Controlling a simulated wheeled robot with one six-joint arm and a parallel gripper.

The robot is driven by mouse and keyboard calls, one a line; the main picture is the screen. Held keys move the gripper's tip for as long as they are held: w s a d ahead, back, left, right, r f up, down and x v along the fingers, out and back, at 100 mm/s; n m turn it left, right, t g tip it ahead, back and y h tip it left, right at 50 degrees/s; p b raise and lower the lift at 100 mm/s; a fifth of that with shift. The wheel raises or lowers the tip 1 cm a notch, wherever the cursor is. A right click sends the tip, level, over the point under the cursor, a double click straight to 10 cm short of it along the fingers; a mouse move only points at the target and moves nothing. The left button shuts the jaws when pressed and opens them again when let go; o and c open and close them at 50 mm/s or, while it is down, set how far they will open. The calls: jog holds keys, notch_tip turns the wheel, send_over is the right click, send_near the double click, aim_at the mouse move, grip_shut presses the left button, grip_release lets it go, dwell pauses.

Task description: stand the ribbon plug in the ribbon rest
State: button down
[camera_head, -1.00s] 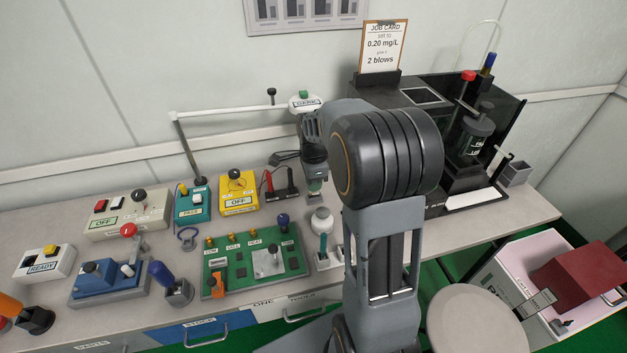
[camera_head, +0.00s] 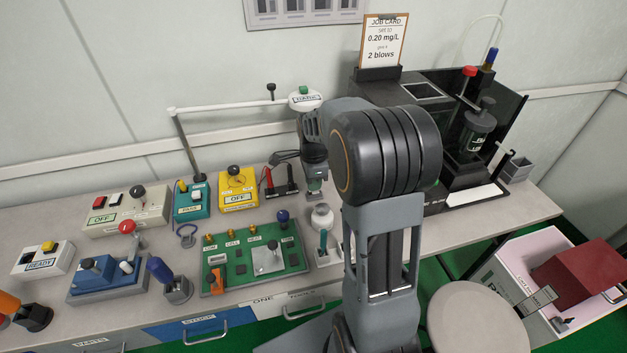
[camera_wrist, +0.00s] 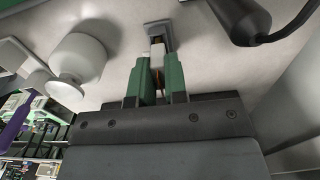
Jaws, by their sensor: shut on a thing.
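My gripper (camera_head: 316,188) points down over the back of the bench, right of the yellow box. In the wrist view its green-padded fingers (camera_wrist: 160,85) are shut on a small pale block with a brown strip below it, which looks like the ribbon plug (camera_wrist: 157,62). A grey rectangular holder, apparently the ribbon rest (camera_wrist: 158,28), lies just beyond the fingertips. The plug's far end overlaps the holder in this view; I cannot tell whether it is seated or above it. In the head view my gripper hides both.
A white rounded jar (camera_wrist: 80,65) stands left of the fingers, also in the head view (camera_head: 322,218). A dark part with a cable (camera_wrist: 242,18) is close on the right. The green board (camera_head: 255,265) lies in front; the yellow box (camera_head: 239,188) is to the left.

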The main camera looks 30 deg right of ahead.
jog(key=shift+f, duration=0.5)
jog(key=c, duration=1.1)
grip_release()
jog(key=shift+r, duration=0.1)
notch_tip(320, 180, up, 14)
jog(key=shift+f+p, duration=0.15)
jog(key=shift+p, duration=0.85)
